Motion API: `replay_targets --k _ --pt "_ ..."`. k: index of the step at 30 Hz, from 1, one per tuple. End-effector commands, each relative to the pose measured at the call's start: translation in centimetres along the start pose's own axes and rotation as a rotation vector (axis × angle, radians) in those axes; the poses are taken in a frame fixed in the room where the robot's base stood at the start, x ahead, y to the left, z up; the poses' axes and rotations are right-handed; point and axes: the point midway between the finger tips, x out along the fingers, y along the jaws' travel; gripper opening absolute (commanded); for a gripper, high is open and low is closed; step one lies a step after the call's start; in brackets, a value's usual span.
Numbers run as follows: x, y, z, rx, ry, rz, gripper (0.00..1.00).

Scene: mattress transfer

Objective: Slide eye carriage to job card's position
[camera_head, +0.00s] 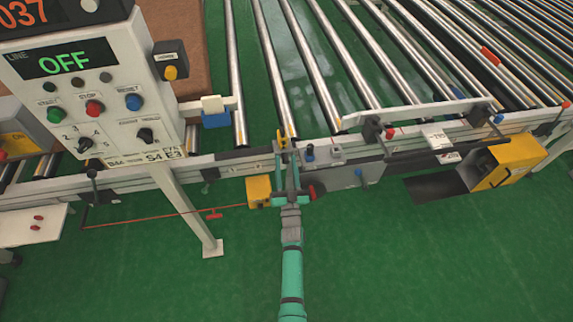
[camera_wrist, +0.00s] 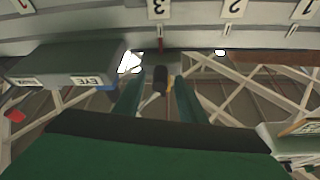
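My gripper (camera_head: 287,168) is at the conveyor's near rail, with its green fingers apart. In the wrist view, a dark knob (camera_wrist: 160,78) stands between the fingertips (camera_wrist: 159,85), with a gap visible on each side. A dark grey block labelled EYE (camera_wrist: 65,65) is left of the fingers there, its lettering upside down. A scale plate (camera_wrist: 190,12) with upside-down numbers 3, 2 and 1 runs along the top. In the head view, a white strip reading S4 E3 (camera_head: 160,156), perhaps the job card, is under the control panel. Whether the knob belongs to the eye carriage is unclear.
The control panel (camera_head: 75,90) shows OFF, with green, red and blue buttons. A yellow box (camera_head: 258,190) is left of my gripper, and a red cord (camera_head: 150,216) runs to it. A larger yellow housing (camera_head: 510,160) is at right.

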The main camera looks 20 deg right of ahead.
Motion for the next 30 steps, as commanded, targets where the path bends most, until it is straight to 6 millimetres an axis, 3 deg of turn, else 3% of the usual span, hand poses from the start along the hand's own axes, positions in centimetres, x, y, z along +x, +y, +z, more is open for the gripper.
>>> replay_targets --k 8,21,30 --pt "-0.6 0.0 0.0 0.0 -0.001 0.001 0.37" --pt "-8.1 0.1 0.0 0.0 -0.002 0.001 0.37" --pt "-10.7 0.1 0.0 0.0 0.0 0.001 0.37"
